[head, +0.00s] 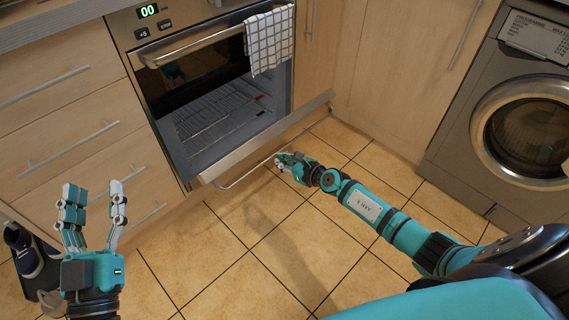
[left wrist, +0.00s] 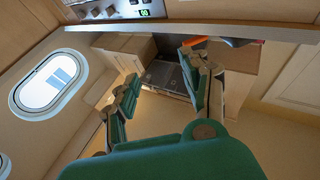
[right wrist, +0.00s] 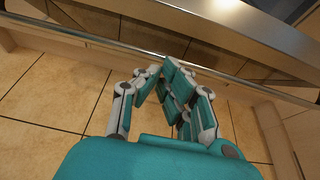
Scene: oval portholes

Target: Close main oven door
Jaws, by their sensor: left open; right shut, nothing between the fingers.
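The main oven door (head: 262,143) is folded down and open in the head view, with its long metal handle (head: 243,178) on the side facing me. The oven cavity with wire racks (head: 215,118) shows behind it. My right gripper (head: 281,160) is shut and empty, close by the handle near its right part. In the right wrist view the handle bar (right wrist: 85,42) crosses just beyond the fingers (right wrist: 158,72); I cannot tell whether they touch it. My left gripper (head: 95,192) is open and empty in front of the drawers, away from the door.
A checked towel (head: 269,42) hangs over the upper oven handle (head: 200,43). Wooden drawers (head: 75,120) stand at left, a washing machine (head: 515,120) at right. The tiled floor (head: 245,255) before the oven is clear.

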